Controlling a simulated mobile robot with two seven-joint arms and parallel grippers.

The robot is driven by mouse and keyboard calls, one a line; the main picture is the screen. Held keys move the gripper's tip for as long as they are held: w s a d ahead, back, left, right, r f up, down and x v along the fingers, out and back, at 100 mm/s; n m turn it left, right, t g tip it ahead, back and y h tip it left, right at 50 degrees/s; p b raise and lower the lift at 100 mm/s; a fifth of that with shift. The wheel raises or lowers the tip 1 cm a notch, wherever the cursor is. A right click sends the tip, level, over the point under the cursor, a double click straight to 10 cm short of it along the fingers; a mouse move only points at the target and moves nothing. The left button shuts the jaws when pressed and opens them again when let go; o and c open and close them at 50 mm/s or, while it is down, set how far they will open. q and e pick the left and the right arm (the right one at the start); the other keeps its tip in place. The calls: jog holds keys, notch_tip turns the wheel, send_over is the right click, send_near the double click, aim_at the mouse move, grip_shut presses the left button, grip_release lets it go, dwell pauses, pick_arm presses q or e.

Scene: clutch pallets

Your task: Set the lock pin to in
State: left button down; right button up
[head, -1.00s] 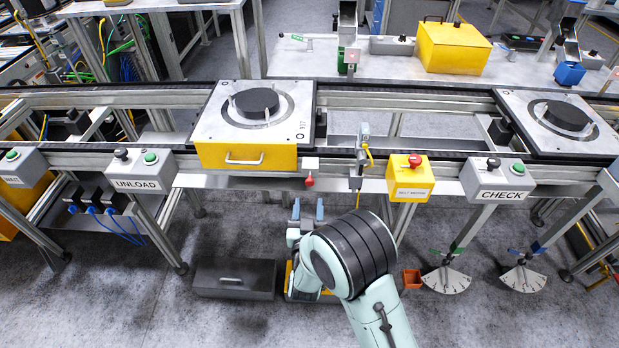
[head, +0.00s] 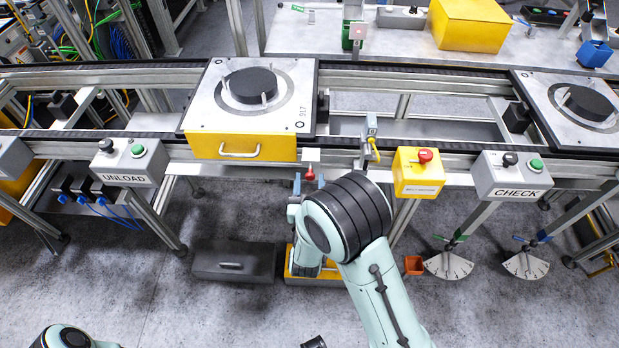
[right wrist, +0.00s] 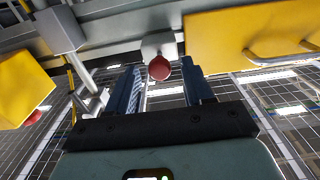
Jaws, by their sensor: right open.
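The lock pin shows as a red knob (head: 309,174) on a small white block under the conveyor's front rail, just right of the yellow-fronted pallet (head: 243,147). My right gripper (head: 309,184) points up at it from below, fingers open. In the right wrist view the red knob (right wrist: 159,68) appears between the two blue-grey fingertips (right wrist: 163,80), with gaps on both sides; I see no grip on it. Whether the pin is in or out I cannot tell.
A yellow box with a red button (head: 420,172) and a yellow-marked sensor post (head: 371,140) stand right of the knob. The CHECK box (head: 511,175) is farther right, the UNLOAD box (head: 130,163) left. A dark case (head: 233,262) lies on the floor.

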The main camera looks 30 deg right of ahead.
jog(key=shift+s, duration=0.1)
grip_shut()
jog(key=shift+b+x, duration=0.35)
jog(key=shift+x, duration=0.65)
jog(key=shift+s+r, duration=0.1)
jog(key=shift+c, duration=0.8)
grip_release()
jog(key=shift+o, duration=0.8)
